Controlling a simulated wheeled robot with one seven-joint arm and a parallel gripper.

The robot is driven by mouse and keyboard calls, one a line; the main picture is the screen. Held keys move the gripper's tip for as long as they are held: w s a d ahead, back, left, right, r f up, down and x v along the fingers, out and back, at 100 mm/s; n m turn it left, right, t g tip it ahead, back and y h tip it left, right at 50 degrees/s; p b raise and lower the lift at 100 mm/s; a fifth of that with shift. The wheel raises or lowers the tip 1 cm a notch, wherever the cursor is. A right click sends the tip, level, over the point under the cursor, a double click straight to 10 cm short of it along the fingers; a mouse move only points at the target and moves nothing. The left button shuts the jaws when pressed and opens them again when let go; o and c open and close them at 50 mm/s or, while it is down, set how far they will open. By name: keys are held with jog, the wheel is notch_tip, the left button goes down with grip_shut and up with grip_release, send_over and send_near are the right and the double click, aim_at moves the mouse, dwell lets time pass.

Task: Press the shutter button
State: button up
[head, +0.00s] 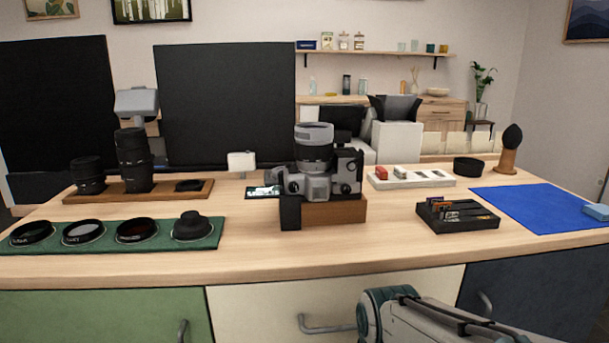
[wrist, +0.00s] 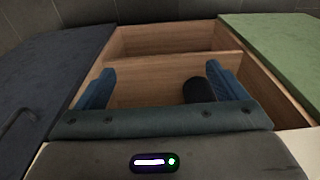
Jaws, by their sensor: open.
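The camera (head: 318,184), silver and black, rests on a wooden block (head: 335,212) near the middle of the table in the head view. Its large lens (head: 314,148) points upward, and small round dials show on its silver part. I cannot pick out the shutter button for certain at this size. My gripper (wrist: 160,85) shows in the wrist view with two blue fingers spread apart and nothing between them. It is away from the camera, which is not in the wrist view. In the head view only part of my arm shows at the lower right.
The table (head: 255,245) holds a green filter mat (head: 100,247), a lens board (head: 160,200), a black tray (head: 455,224), a white tray (head: 412,182) and a blue mat (head: 540,203). In the wrist view, wooden compartments (wrist: 150,88) with a dark round object (wrist: 198,90) lie beyond my fingers.

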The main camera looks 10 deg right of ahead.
grip_shut()
dwell(1.5)
